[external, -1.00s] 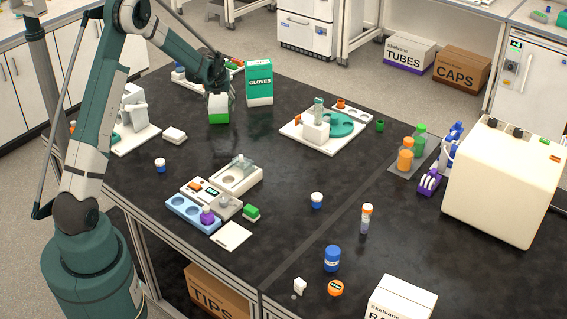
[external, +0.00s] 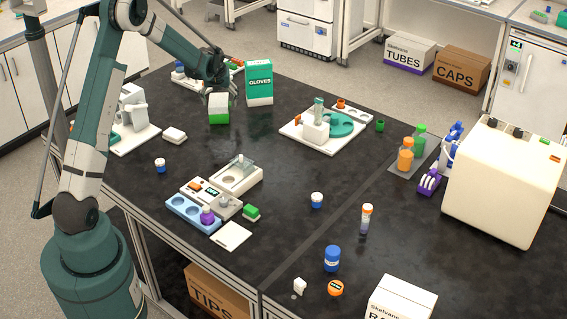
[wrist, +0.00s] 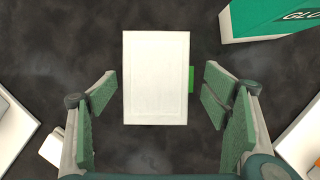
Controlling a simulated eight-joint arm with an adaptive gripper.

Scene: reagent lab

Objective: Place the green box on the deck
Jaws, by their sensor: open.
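A box with a white upper part and a green lower band (external: 219,112) stands upright on the black bench, left of the gloves box. In the wrist view its plain white top (wrist: 156,77) lies below my gripper, with a green tab (wrist: 191,79) at its right side. My gripper (external: 217,86) is just above this box. In the wrist view my gripper (wrist: 160,97) is open, one finger on each side of the box's near part, with gaps on both sides. I cannot tell which surface is the deck.
A green and white gloves box (external: 259,83) stands close on the right. A white board with a green round rack (external: 341,124) is further right. A small white block (external: 174,135) and a white instrument (external: 134,105) are to the left.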

